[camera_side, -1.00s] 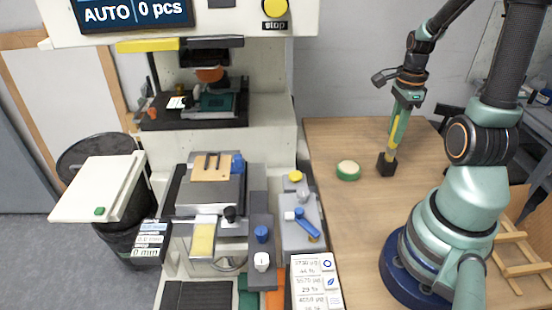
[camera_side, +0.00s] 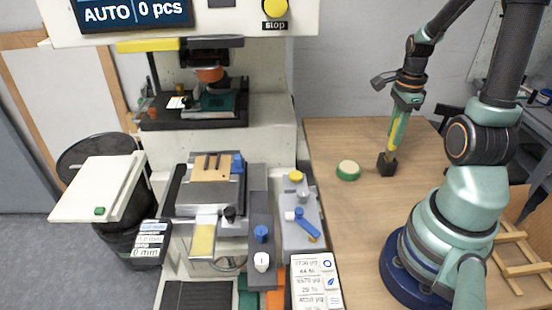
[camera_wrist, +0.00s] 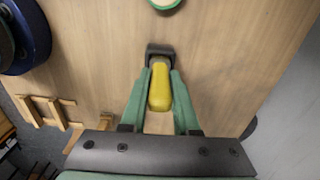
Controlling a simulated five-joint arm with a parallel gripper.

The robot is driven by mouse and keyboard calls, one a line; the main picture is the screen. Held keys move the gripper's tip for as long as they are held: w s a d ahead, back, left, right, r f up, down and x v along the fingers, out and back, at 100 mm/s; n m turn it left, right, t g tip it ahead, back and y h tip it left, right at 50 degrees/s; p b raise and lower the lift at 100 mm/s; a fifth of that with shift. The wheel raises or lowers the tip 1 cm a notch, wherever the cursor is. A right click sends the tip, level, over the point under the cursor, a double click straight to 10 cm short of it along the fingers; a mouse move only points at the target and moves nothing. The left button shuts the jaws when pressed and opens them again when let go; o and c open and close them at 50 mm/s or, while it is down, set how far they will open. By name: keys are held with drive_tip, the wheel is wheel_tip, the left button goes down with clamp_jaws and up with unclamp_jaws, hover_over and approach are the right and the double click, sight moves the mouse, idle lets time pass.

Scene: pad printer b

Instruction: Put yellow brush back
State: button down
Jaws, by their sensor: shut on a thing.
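The yellow brush (camera_side: 393,141) is upright or nearly so, with its dark, blocky head (camera_side: 387,164) low at the wooden table. Whether the head touches the table cannot be told for sure. My gripper (camera_side: 397,130) is above it, pointing down, with its green fingers shut on the yellow handle. In the wrist view the yellow handle (camera_wrist: 160,88) lies between the two fingers (camera_wrist: 160,95), and the dark head (camera_wrist: 160,52) shows beyond the fingertips.
A round green-rimmed pad (camera_side: 348,170) with a cream top lies on the table left of the brush. A wooden rack (camera_side: 510,262) stands at the right near my base. The pad printer (camera_side: 215,200) fills the left. The table (camera_side: 345,225) is mostly clear between.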

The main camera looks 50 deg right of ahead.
drive_tip(key=shift+f, duration=1.05)
idle(0.7)
idle(0.8)
drive_tip(key=c, duration=0.8)
unclamp_jaws()
drive_tip(key=shift+c, duration=0.2)
drive_tip(key=shift+r, duration=0.2)
drive_tip(key=shift+r, duration=0.85)
drive_tip(key=shift+o, duration=0.2)
